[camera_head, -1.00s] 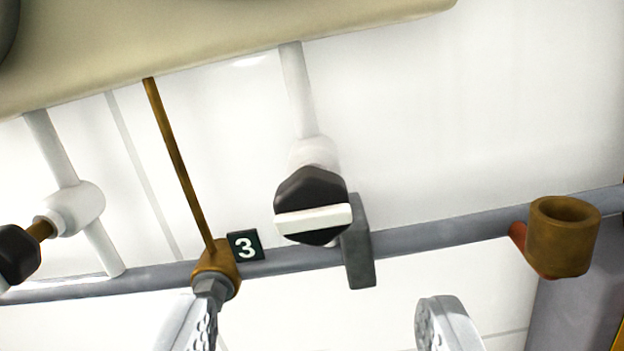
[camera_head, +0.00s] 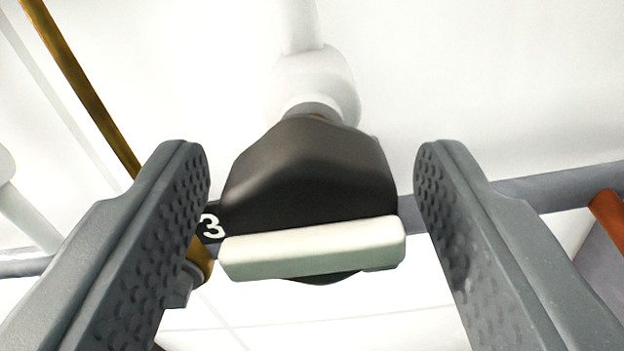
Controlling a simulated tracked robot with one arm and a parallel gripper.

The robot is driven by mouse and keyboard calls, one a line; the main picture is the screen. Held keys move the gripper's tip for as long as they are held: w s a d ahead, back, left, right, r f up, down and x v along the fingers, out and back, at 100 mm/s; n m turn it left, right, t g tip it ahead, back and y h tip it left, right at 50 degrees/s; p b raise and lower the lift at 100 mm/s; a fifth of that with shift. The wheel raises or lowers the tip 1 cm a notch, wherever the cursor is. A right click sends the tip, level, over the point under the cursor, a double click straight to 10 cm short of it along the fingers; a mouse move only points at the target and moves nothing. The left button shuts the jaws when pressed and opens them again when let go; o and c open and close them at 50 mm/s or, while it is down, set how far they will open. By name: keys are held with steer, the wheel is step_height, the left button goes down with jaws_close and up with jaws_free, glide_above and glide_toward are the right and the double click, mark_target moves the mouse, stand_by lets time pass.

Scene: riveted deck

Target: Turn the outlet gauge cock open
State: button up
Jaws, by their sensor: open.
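A black cock knob (camera_head: 308,170) with a white bar (camera_head: 312,249) across its face fills the middle of the view. The bar lies nearly level, tilted slightly up to the right. Behind the knob is a white valve body (camera_head: 318,82) on a white vertical pipe. My gripper (camera_head: 312,170) is open, with one grey finger on each side of the knob. A gap shows between the knob and each finger, narrower on the left. No label naming this knob as the outlet gauge cock can be read.
A grey horizontal rail (camera_head: 560,190) runs behind the knob. A thin brown rod (camera_head: 82,88) slopes down at left to a brass fitting, partly hidden by the left finger. A red-brown part (camera_head: 608,215) is at the right edge.

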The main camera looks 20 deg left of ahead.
steer(key=c, duration=1)
steer(key=n, duration=0.3)
steer(key=shift+d+r+n+p, duration=0.1)
steer(key=shift+d+n+p, duration=0.05)
steer(key=shift+n+p, duration=0.2)
steer(key=n, duration=0.4)
steer(key=shift+f+n, duration=0.2)
steer(key=shift+n, duration=0.05)
steer(key=n+b, duration=0.2)
steer(key=n, duration=0.2)
steer(key=shift+n, duration=0.3)
steer(key=n+b, duration=0.2)
steer(key=n, duration=0.3)
